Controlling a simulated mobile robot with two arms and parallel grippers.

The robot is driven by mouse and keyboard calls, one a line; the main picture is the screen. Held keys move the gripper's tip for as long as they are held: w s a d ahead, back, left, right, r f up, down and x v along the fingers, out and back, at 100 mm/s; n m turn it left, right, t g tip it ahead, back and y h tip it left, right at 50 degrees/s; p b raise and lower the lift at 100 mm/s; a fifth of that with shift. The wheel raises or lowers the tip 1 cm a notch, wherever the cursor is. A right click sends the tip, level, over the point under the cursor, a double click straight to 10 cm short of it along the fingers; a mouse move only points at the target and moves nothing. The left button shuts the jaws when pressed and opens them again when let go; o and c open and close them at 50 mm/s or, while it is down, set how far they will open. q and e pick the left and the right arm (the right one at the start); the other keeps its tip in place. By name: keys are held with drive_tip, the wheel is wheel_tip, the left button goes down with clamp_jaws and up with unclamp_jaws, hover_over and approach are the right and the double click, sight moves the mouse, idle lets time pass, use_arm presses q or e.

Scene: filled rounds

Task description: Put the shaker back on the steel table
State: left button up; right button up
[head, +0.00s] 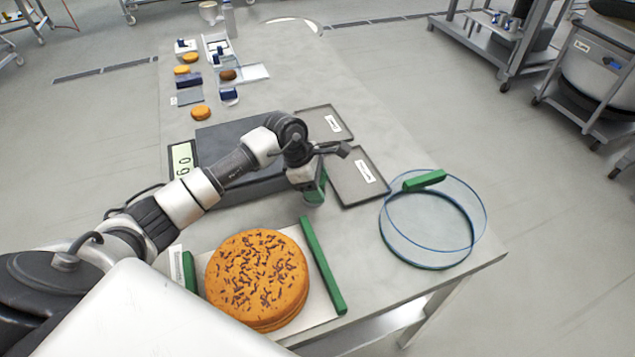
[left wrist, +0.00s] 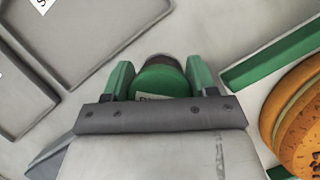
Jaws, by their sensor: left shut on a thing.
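The shaker (head: 315,195) is a small container with a green band, mostly hidden by my left gripper (head: 312,183). In the left wrist view, the shaker (left wrist: 161,80) shows its green body, a dark end and part of a white label between the green fingers of the gripper (left wrist: 160,84), which is shut on it. It is at or just above the steel table (head: 360,255); I cannot tell whether it touches. It is behind the cake and left of the clear ring. My right gripper is not in view.
A round orange cake with dark sprinkles (head: 257,278) lies on a white board between green bars (head: 323,265). Two dark trays (head: 358,178) lie just behind the gripper. A clear blue-rimmed ring (head: 432,228) stands right. A scale (head: 182,158) is left. Table is bare between cake and ring.

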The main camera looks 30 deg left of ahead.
use_arm(q)
drive_tip(key=shift+f, duration=0.2)
drive_tip(key=o, duration=1)
drive_tip(key=shift+r, duration=0.2)
drive_tip(key=shift+a+r, duration=0.15)
drive_tip(key=shift+r, duration=0.05)
drive_tip(key=b+v, duration=0.2)
drive_tip(key=v, duration=0.9)
drive_tip(key=shift+s+r, duration=0.1)
drive_tip(key=shift+r, duration=0.2)
